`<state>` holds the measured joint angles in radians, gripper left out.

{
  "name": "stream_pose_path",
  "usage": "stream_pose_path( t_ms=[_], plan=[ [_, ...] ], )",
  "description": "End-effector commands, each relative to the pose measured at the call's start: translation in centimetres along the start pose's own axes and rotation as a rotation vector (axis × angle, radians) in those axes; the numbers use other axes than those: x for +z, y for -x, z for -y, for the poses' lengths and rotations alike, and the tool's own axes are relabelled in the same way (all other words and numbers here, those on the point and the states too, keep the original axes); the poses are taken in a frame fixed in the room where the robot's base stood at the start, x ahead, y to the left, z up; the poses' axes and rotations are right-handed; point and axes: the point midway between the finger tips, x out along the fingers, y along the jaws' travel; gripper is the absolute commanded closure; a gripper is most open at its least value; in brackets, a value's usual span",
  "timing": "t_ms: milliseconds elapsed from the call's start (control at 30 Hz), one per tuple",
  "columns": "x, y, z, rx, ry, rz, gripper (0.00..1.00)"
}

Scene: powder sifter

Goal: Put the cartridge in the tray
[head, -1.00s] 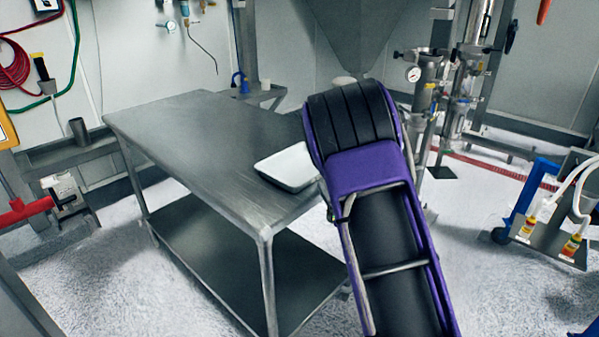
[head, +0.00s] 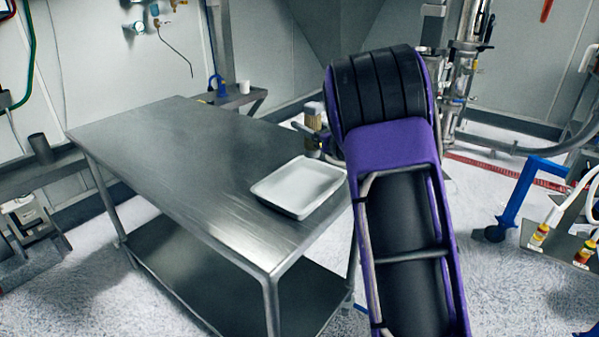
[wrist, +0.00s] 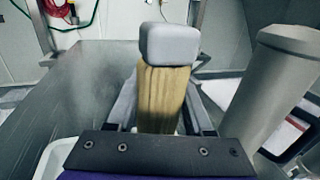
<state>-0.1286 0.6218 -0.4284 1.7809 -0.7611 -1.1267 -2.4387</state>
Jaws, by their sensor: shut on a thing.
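The cartridge (head: 313,118) has a tan, ribbed body and a pale grey cap. It stands upright in my gripper (head: 322,145), beyond the table's right edge. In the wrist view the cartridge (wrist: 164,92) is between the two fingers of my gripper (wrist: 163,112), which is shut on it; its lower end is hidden. The white tray (head: 299,187) is empty and lies on the table near its right edge, nearer to the head camera than the cartridge. A corner of the tray (wrist: 58,155) shows at lower left in the wrist view.
The steel table (head: 185,150) is bare apart from the tray and has a lower shelf. A grey metal cylinder (wrist: 265,90) stands close on the right in the wrist view. A blue-framed stand (head: 530,195) is at the right on the floor.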

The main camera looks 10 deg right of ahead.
Motion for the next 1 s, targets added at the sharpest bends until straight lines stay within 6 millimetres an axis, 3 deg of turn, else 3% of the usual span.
stream_pose_path(
  t_ms=[100,367,600,900,933,1000],
  plan=[
    [-2.8,0.0,0.0,0.0,-0.003,-0.003,1.0],
    [-5.1,0.0,0.0,0.001,-0.001,0.001,1.0],
    [-8.2,0.0,0.0,0.0,-0.001,0.0,1.0],
    [-8.4,0.0,-0.1,0.001,0.0,0.001,1.0],
    [-8.5,0.0,-0.1,0.001,0.0,0.0,0.45],
    [-8.4,0.0,-0.1,0.001,0.0,0.0,0.32]
  ],
)
